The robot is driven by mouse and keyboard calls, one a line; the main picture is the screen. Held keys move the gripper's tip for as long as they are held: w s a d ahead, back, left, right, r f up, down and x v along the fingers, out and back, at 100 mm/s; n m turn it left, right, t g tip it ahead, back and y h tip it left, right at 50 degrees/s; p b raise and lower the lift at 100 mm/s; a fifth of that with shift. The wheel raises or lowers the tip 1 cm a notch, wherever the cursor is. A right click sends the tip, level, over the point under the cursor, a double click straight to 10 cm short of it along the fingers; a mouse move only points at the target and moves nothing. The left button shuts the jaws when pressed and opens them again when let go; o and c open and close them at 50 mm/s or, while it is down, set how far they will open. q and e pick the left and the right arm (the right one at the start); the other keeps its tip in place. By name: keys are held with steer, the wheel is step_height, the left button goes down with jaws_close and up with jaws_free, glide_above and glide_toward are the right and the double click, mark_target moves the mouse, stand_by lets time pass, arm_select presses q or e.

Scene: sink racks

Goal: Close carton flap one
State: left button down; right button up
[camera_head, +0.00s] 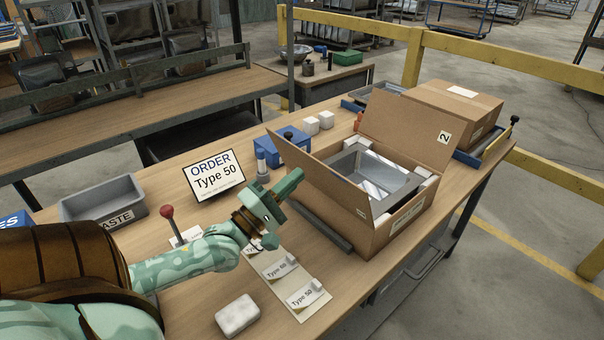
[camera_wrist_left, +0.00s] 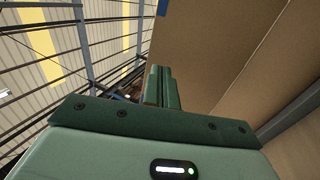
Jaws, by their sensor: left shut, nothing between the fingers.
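The open brown carton (camera_head: 400,225) stands on the workbench with a grey metal sink (camera_head: 372,172) and white corner pads inside. Its near-left flap (camera_head: 330,184) stands raised and leans outward. The far flap (camera_head: 408,128), marked 2, stands upright. No number one is readable on the near-left flap. My left gripper (camera_head: 290,182) is shut and empty, just outside the near-left flap by its left end. In the left wrist view, the shut fingers (camera_wrist_left: 161,88) are beside a large brown cardboard face (camera_wrist_left: 215,50); I cannot tell whether they touch. My right gripper is out of view.
An order screen (camera_head: 215,177), a blue holder (camera_head: 288,150) and a red-knobbed lever (camera_head: 168,213) stand left of the carton. A closed carton (camera_head: 450,105) stands behind.

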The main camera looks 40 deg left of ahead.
arm_select(q)
steer(key=shift+x, duration=1)
steer(key=shift+w, duration=0.25)
steer(key=shift+w+r, duration=0.1)
